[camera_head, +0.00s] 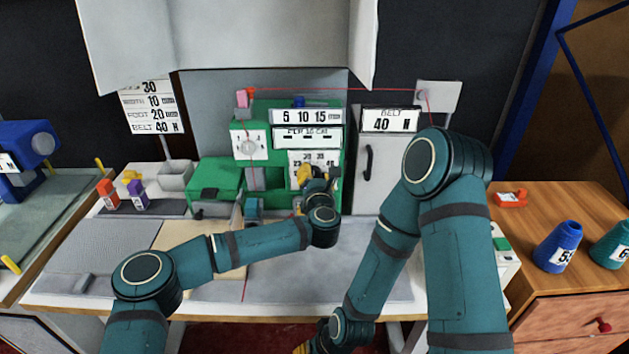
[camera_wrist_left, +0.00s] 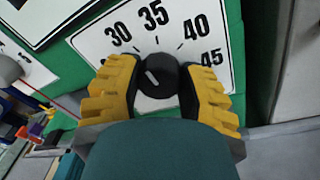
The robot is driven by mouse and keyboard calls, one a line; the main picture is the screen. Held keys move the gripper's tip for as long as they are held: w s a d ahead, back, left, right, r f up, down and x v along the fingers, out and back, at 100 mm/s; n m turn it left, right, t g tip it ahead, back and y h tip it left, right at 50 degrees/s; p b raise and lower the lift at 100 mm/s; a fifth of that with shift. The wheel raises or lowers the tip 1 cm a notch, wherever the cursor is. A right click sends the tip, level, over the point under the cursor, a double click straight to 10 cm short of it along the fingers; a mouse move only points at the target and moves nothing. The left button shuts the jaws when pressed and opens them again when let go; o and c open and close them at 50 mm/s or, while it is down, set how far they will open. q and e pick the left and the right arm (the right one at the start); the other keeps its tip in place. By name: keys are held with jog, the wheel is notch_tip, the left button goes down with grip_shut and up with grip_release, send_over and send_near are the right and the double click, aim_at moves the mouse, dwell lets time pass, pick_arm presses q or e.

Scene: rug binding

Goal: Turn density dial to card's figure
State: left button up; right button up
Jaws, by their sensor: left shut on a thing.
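The density dial (camera_wrist_left: 160,80) is a black round knob on a white scale plate (camera_wrist_left: 88,45) numbered 30, 35, 40 and 45 in the left wrist view. Its white mark slants to the upper left, toward the 30 side; the exact reading is unclear. My left gripper (camera_head: 305,173) is shut on the knob, yellow fingers on either side. In the head view the gripper hides the knob below the scale plate (camera_head: 315,156). The white card (camera_head: 152,107) at left shows 30 on its partly covered top line, then width 10, foot 20, belt 40. My right gripper (camera_head: 301,348) is mostly cut off at the bottom edge.
The green machine (camera_head: 215,175) carries another white dial plate (camera_head: 249,146). Orange and purple spools (camera_head: 139,195) stand at left; a blue cone (camera_head: 558,246) is at right. My right arm crosses the bench's right side.

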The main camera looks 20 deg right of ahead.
pick_arm(q)
jog(key=shift+r+n, duration=0.1)
jog(key=shift+n, duration=1.3)
jog(key=o, duration=1.2)
jog(key=shift+w, duration=0.1)
jog(key=s, duration=0.4)
jog(key=s+a, duration=0.1)
jog(key=s, duration=0.3)
jog(key=s+a, duration=0.1)
jog(key=s, duration=0.2)
jog(key=shift+s+a+r, duration=0.2)
jog(key=shift+s+r, duration=0.1)
jog(key=shift+s, duration=0.1)
